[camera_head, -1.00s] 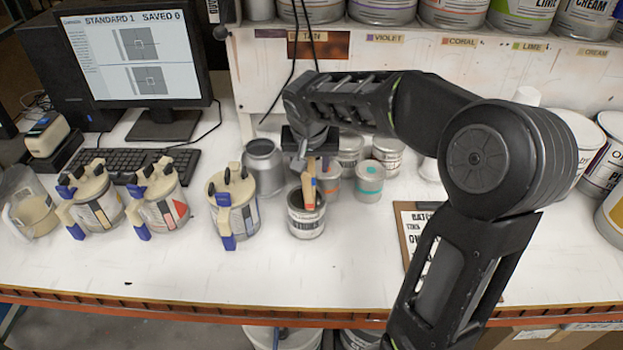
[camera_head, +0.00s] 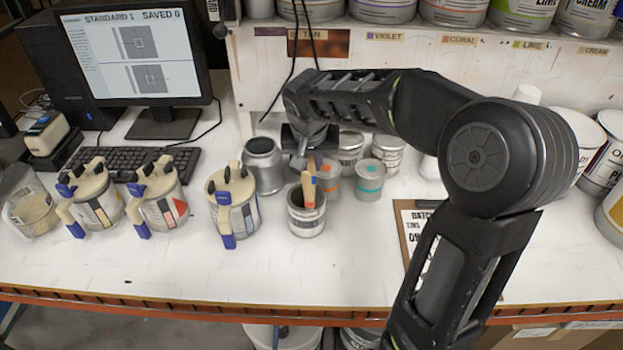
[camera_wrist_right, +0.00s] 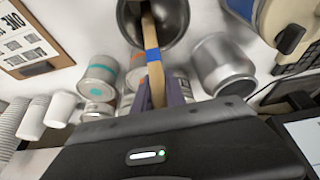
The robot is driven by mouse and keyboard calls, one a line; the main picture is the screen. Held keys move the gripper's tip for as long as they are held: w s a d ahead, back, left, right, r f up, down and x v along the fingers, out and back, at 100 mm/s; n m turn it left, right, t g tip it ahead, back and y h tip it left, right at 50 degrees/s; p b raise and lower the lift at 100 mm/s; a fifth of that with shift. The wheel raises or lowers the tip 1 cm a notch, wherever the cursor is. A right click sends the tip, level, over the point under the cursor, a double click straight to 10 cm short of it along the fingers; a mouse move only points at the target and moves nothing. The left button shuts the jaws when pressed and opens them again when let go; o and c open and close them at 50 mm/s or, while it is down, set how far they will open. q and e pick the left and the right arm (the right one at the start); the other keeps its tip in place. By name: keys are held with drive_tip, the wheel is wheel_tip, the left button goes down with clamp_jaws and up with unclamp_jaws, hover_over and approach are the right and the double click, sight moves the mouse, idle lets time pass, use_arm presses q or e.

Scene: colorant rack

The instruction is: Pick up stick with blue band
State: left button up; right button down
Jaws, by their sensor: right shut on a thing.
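The wooden stick with the blue band (camera_wrist_right: 152,55) stands tilted in an open can (camera_head: 306,222). In the head view the stick (camera_head: 308,188) leans above the can's rim. In the right wrist view its lower end goes into the dark inside of the can (camera_wrist_right: 172,22), and its tip is hidden. My right gripper (camera_wrist_right: 157,88) is shut on the upper part of the stick, with the blue band just beyond the fingertips. In the head view this gripper (camera_head: 305,162) hangs over the back of the can, and its fingers are partly hidden. My left gripper is not in view.
Several lidded cans with clamps, such as one (camera_head: 233,203), stand to the left. A clipboard (camera_head: 415,235) lies to the right. The bench front is clear.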

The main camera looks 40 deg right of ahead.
idle(0.6)
wheel_tip(320, 180, up, 18)
drive_tip(key=shift+b, duration=0.55)
idle(0.7)
